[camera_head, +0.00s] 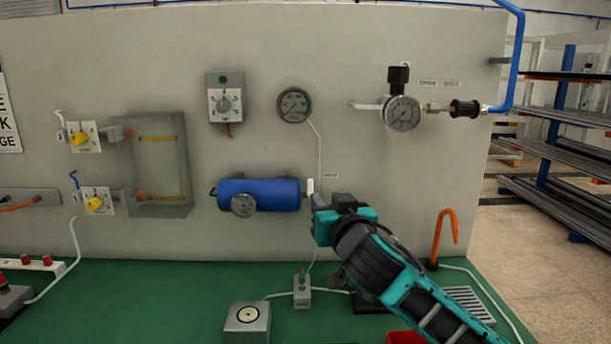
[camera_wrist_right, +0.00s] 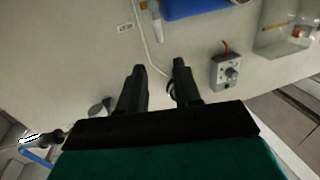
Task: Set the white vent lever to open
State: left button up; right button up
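The white vent lever (camera_head: 310,186) stands upright at the right end of the blue cylinder (camera_head: 262,193) on the grey panel. My right gripper (camera_head: 318,201) is in front of the panel, just right of and below the lever in the head view. In the wrist view its two fingers (camera_wrist_right: 160,68) are apart with nothing between them, and the lever lies beyond the fingertips. My left gripper is not in view.
A gauge (camera_head: 294,105), a knob box (camera_head: 225,98) and a regulator gauge (camera_head: 402,113) are mounted above. A green bench (camera_head: 170,300) lies below, with a grey block (camera_head: 247,322) and an orange hook (camera_head: 445,232). A thin white tube (camera_head: 319,150) runs down behind the lever.

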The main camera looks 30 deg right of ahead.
aim_at(311, 181)
jog(key=p+x, duration=0.1)
jog(key=x, duration=1.1)
jog(key=shift+w+r, duration=0.1)
jog(key=shift+w, duration=0.15)
jog(key=shift+c, duration=0.4)
grip_shut()
